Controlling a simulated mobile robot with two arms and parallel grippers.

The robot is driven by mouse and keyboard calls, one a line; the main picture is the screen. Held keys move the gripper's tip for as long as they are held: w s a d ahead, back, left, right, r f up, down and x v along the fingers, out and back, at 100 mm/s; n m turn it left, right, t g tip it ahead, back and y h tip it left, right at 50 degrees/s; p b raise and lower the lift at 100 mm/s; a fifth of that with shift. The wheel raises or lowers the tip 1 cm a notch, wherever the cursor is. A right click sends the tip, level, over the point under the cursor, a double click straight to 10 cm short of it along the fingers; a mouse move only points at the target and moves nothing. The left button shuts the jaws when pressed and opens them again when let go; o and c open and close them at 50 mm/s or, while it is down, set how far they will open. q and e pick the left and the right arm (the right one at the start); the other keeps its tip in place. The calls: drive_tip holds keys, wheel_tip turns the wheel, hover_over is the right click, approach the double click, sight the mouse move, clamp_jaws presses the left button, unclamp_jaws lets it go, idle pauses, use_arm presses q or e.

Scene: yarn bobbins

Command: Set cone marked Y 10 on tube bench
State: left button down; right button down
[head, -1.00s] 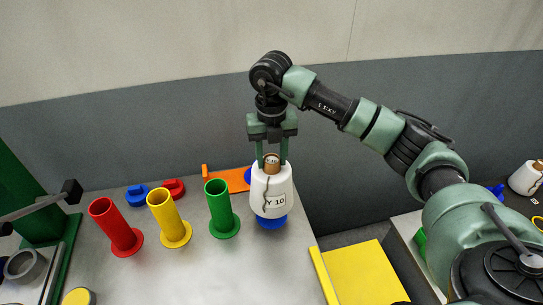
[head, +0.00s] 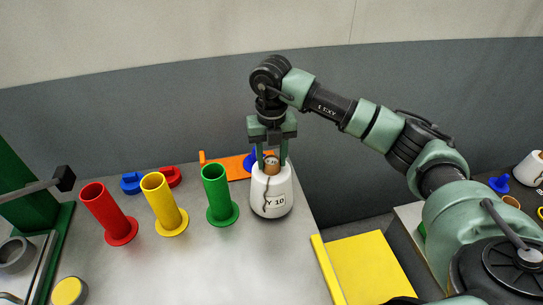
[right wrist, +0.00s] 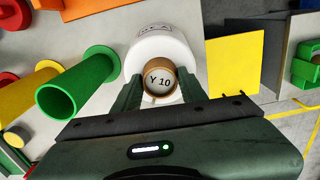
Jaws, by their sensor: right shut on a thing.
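The cone marked Y 10 (head: 262,192) is white with a brown core and a dark thread tail. It is upright over the right part of the grey tube bench (head: 190,270). My right gripper (head: 271,164) points down and is shut on the cone's top. My left gripper is not in view.
Green (head: 219,192), yellow (head: 163,203) and red (head: 108,213) tubes stand left of the cone. An orange piece (head: 226,164) lies behind. A yellow panel (head: 368,268) is beyond the bench's right edge. Another white cone (head: 530,169) is far right.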

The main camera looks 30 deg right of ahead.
drive_tip(key=shift+f+b, duration=0.35)
drive_tip(key=shift+f, duration=0.2)
idle(0.4)
drive_tip(key=c, duration=0.7)
unclamp_jaws()
wheel_tip(320, 180, up, 7)
drive_tip(key=shift+a+f+b, duration=0.1)
drive_tip(key=shift+b, duration=0.95)
drive_tip(key=shift+r, duration=0.55)
drive_tip(key=shift+s, duration=0.1)
